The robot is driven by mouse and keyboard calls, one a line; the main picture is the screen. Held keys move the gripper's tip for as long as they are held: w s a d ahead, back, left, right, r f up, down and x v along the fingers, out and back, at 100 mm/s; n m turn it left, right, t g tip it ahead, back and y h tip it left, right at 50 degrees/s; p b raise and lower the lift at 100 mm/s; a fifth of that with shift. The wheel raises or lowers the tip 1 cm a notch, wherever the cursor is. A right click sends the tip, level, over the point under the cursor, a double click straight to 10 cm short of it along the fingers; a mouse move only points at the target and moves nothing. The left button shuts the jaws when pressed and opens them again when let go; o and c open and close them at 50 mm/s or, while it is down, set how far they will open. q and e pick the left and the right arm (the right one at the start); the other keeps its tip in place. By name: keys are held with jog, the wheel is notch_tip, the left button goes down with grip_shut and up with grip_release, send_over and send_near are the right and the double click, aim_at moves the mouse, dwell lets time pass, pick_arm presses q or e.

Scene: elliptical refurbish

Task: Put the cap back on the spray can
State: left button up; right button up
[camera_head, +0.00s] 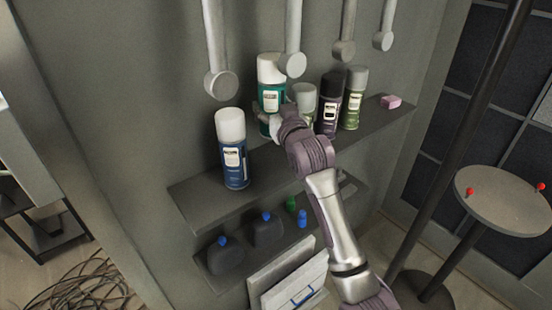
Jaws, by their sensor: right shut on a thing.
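A teal spray can (271,98) with a white cap (270,68) stands at the back of the grey shelf. My right gripper (266,121) is at the lower front of this can. It is shut, seemingly around the can's body, but the wrist hides part of the contact. A blue spray can (234,166) with a white cap (230,125) stands upright to the left, apart from the gripper. A can with a pale grey-green top (303,96) is partly hidden behind my right arm. My left gripper is not in view.
A black can (329,115) and an olive green can (352,104) stand to the right, near a pink block (391,101). Several grey rods hang above the shelf (200,194). The lower shelf holds dark bottles with blue tops (266,230).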

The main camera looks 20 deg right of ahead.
jog(key=shift+f, duration=0.3)
jog(key=f, duration=0.2)
jog(key=f+p, duration=0.1)
jog(key=f, duration=0.1)
jog(key=shift+w+a+f, duration=0.1)
jog(key=shift+w+f, duration=0.1)
jog(key=shift+f, duration=0.3)
notch_tip(320, 180, down, 3)
jog(key=shift+f+p, duration=0.15)
jog(key=shift+p, duration=0.25)
jog(key=shift+f, duration=0.3)
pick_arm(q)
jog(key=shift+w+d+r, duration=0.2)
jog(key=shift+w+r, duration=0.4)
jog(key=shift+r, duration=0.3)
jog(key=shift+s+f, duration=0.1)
pick_arm(e)
jog(key=shift+f, duration=0.15)
jog(key=o, duration=1.4)
jog(key=shift+s+f, duration=0.1)
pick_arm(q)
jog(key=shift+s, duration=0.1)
